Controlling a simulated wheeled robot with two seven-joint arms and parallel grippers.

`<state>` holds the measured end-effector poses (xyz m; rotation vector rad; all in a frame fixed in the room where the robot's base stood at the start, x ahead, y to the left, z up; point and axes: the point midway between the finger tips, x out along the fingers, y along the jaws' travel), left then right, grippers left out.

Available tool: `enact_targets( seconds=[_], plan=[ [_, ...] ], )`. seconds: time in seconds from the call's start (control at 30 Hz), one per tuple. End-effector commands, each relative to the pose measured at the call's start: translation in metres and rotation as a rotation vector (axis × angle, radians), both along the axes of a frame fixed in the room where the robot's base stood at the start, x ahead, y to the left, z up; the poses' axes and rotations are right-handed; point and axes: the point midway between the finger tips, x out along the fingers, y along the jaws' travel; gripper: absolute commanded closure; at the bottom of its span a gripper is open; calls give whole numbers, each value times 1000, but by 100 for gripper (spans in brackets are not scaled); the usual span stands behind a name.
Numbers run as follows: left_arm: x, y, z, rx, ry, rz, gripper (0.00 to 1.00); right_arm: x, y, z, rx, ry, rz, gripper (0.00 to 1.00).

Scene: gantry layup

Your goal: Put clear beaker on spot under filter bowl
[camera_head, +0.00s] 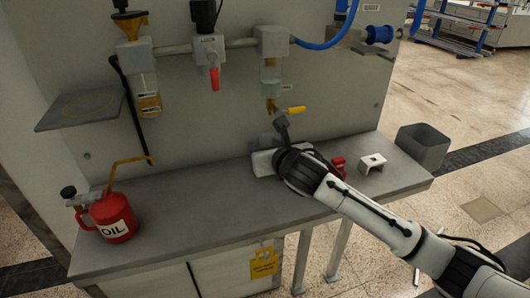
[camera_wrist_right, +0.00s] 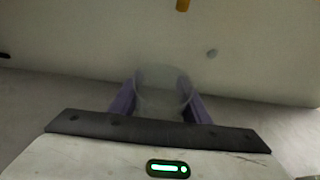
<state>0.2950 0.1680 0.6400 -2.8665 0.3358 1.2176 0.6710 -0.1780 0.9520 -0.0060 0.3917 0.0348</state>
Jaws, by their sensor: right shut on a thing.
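The clear beaker (camera_wrist_right: 160,90) shows in the right wrist view, upright between the two purple fingers of my right gripper (camera_wrist_right: 158,100). The gripper is shut on it. In the head view my right gripper (camera_head: 264,144) is low over the back of the bench, close to the wall panel, and the beaker is hard to make out there. The filter unit (camera_head: 271,76) hangs on the panel above the gripper, with a brass drain and a yellow lever (camera_head: 296,110) below it. The spot on the bench under it cannot be made out. My left gripper is not in view.
A red oil can (camera_head: 112,219) stands at the bench's left. A grey shelf with a yellow ring (camera_head: 80,122) juts out above it. A small red item (camera_head: 338,165) and white block (camera_head: 372,162) lie right of my gripper. The front middle of the bench (camera_head: 220,205) is clear.

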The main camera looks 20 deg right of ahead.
Motion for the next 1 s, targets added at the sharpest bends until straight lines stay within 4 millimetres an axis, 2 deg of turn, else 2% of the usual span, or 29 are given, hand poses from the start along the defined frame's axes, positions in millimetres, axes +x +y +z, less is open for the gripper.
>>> enact_targets(
  seconds=[0.03,0.1,0.5,0.53,0.6,1.0],
  plan=[
    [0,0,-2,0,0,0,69,-1,0,-11,0,5,-2,79],
    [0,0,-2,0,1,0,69,2,0,-18,1,4,-2,79],
    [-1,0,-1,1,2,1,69,3,0,-23,-2,1,0,79],
    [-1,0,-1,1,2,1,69,3,0,-22,-1,1,0,52],
    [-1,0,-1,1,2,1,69,3,0,-22,-1,1,0,40],
    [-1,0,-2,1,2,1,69,2,0,-18,-2,1,1,38]
  ],
)
